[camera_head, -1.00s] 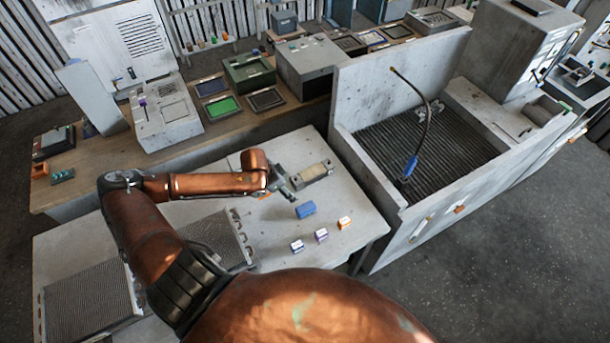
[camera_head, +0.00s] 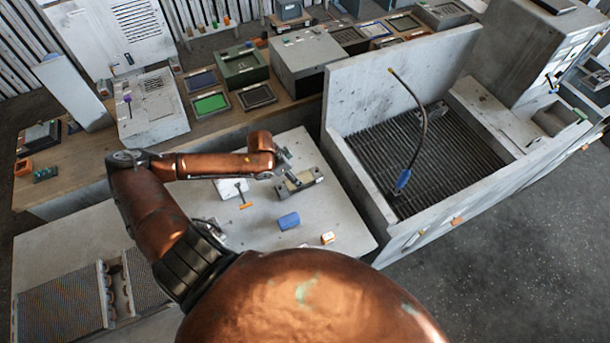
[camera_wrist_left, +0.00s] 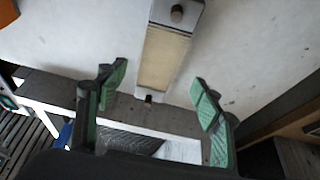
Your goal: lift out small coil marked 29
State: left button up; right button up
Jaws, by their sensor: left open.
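Two grey finned coils lie on the pale bench at the lower left of the head view: a larger one (camera_head: 58,306) and a smaller one (camera_head: 148,284) with bent tubes at its edge. No number 29 is readable on either, and my arm hides part of the smaller one. My left gripper (camera_head: 284,158) is over the far part of the bench, well away from the coils, beside a beige and grey block (camera_head: 300,181). In the left wrist view, my left gripper (camera_wrist_left: 158,88) is open and empty. The block (camera_wrist_left: 164,60) shows beyond and between its fingers, apart from them. My right gripper is not in view.
A blue cylinder (camera_head: 288,221), an orange and white box (camera_head: 328,238) and an orange-handled tool (camera_head: 243,197) lie on the bench. A high-walled grated sink (camera_head: 355,185) stands to the right. A wooden counter (camera_head: 85,175) with trays and boxes runs behind.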

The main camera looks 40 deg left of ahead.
pick_arm(q)
jog(key=shift+w+d+f, duration=0.1)
jog(key=shift+w+f, duration=0.05)
jog(key=shift+f, duration=0.55)
jog(key=shift+x, duration=0.85)
jog(key=p+x, duration=0.1)
jog(key=x, duration=0.2)
jog(key=shift+f, duration=0.55)
jog(key=shift+d+f, duration=0.1)
jog(key=c, duration=0.8)
jog(key=shift+w, duration=0.1)
jog(key=c, duration=0.9)
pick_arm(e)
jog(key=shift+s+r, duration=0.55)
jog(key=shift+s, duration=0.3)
